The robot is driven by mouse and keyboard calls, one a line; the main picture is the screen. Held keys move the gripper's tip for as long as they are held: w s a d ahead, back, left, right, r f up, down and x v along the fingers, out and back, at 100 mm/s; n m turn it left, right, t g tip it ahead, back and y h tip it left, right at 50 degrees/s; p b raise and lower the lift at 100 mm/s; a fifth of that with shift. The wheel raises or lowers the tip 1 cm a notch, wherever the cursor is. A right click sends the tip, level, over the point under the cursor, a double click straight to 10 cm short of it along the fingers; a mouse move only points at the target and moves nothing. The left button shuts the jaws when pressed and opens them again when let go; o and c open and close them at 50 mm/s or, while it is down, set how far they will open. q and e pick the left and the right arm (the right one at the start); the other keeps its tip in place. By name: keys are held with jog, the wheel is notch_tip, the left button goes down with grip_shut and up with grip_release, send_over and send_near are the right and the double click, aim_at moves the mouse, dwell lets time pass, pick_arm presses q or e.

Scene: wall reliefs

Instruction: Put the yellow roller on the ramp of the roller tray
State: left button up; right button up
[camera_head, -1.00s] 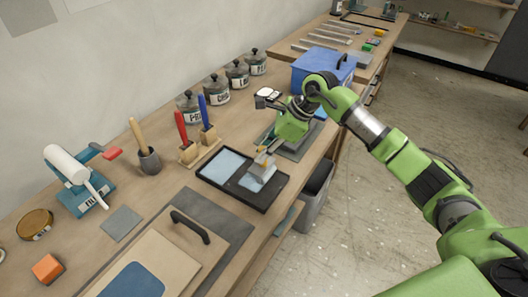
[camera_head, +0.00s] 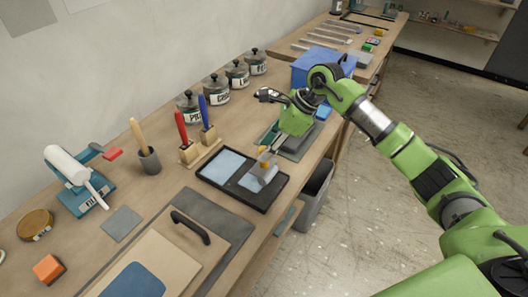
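The roller tray (camera_head: 216,183) is black and lies near the front edge of the bench, with a pale blue area on its left and another on its right part, the ramp (camera_head: 254,183). A small yellow piece, apparently the yellow roller's handle (camera_head: 263,153), stands up over the ramp; a greyish part below it is too small to make out. My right gripper (camera_head: 276,142) points down from the upper right, just above and beside the yellow piece. I cannot tell whether its fingers still touch the piece. My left gripper is not in view.
A red-handled (camera_head: 181,127) and a blue-handled tool stand in a wooden block behind the tray. Labelled jars (camera_head: 216,89) line the wall. A blue box (camera_head: 316,66) is behind my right wrist.

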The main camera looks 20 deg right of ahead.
jog(key=b+v, duration=0.2)
jog(key=v, duration=0.8)
